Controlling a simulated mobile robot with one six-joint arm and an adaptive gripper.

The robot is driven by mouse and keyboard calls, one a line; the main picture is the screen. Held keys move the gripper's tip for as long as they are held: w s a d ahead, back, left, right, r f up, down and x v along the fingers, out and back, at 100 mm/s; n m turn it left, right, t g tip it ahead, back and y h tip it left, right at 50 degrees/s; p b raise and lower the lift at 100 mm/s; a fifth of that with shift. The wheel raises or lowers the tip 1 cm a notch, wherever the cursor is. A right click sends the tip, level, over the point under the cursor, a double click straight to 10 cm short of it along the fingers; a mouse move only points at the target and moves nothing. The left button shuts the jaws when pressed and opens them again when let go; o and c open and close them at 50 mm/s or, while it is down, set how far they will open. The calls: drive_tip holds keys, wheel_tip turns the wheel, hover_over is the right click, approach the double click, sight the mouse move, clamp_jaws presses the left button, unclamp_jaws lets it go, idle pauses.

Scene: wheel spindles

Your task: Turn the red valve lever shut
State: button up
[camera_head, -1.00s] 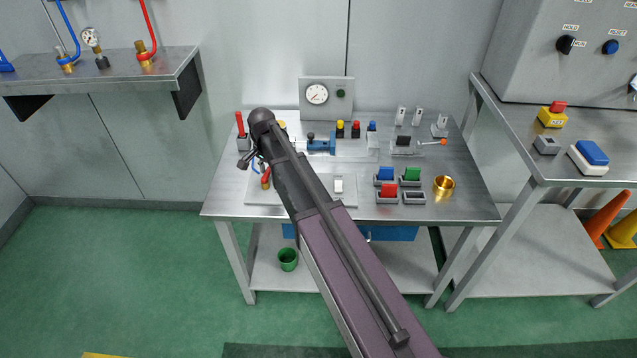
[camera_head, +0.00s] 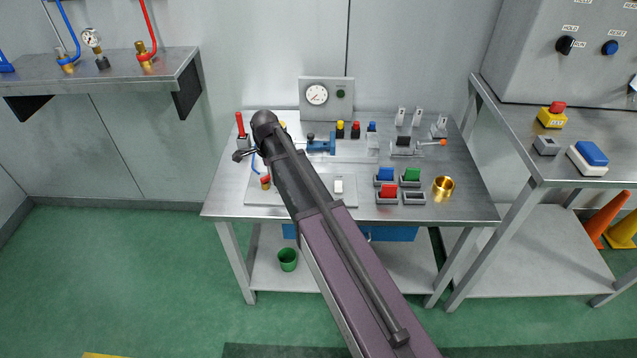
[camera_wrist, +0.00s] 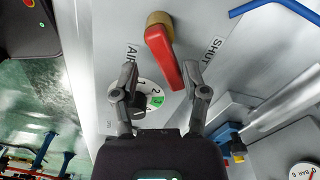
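The red valve lever (camera_wrist: 164,56) shows in the wrist view on its brass valve body (camera_wrist: 159,20). It points down and slightly right in that picture, on a pale panel with an "AIR" label to its left and a "SHUT" label to its right. My gripper (camera_wrist: 160,70) is open, with its fingertips on either side of the lever. The right finger is very close to the lever; I cannot tell whether they touch. The left finger has a clear gap.
A round dial (camera_wrist: 150,97) and a blue pipe (camera_wrist: 277,8) are near the lever. A red upright handle (camera_head: 240,124) stands at the bench's back left. A blue vise (camera_head: 320,145) and coloured switches (camera_head: 388,190) are to the right. My arm hides the bench's middle left.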

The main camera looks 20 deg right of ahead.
drive_tip(key=shift+r+p, duration=6.6)
drive_tip(key=shift+r, duration=0.45)
drive_tip(key=s+d+n, duration=0.4)
drive_tip(key=s+n, duration=0.4)
drive_tip(key=s, duration=0.2)
drive_tip(key=s+d+f+n+b, duration=0.1)
drive_tip(key=s+d+n, duration=0.4)
drive_tip(key=s+n, duration=0.4)
drive_tip(key=shift+s+f, duration=0.15)
drive_tip(key=shift+s, duration=0.45)
drive_tip(key=m, duration=1.3)
hover_over(270, 175)
drive_tip(key=shift+r, duration=0.4)
drive_tip(key=shift+f, duration=0.15)
